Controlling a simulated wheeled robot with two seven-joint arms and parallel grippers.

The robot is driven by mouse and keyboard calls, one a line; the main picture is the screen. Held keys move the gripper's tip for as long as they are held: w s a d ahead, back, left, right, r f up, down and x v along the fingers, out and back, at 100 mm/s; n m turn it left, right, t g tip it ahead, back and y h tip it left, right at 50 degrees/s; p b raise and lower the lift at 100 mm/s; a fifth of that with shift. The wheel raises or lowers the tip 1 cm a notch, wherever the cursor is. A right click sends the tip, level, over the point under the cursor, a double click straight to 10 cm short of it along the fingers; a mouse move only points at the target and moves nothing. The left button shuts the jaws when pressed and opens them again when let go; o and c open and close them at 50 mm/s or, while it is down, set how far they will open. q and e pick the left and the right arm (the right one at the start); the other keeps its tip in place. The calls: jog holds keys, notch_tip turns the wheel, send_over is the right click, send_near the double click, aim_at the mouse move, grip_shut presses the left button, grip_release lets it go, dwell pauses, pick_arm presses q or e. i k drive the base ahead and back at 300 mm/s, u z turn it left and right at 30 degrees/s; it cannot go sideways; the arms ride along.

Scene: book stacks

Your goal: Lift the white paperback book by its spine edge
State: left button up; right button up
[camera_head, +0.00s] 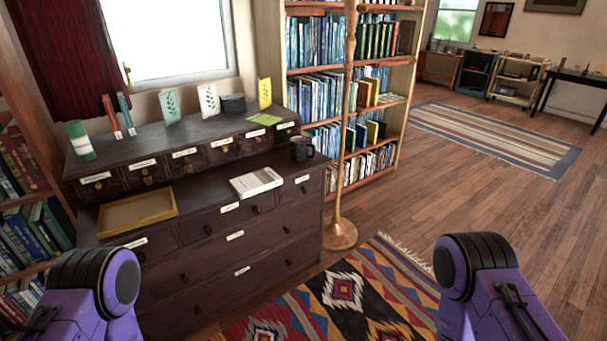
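A white paperback book (256,183) lies flat on the lower top of the dark wooden dresser (245,222), near its front edge. Its cover is pale with a greyish patch, and its page edges face the front. Which edge is the spine is too small to tell. Only purple and black links of my two arms show at the bottom left and bottom right. Neither gripper is in view, and nothing of mine is near the book.
A yellow tray (137,213) lies left of the book and a dark mug (301,148) stands behind it to the right. Small upright cards and a green-white cylinder (79,141) stand on the raised drawers. A wooden pole (340,232) stands right of the dresser, beside a patterned rug (345,292).

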aim_at(248, 185)
jog(key=z, duration=0.2)
jog(key=i, duration=1.25)
jog(key=u, duration=0.15)
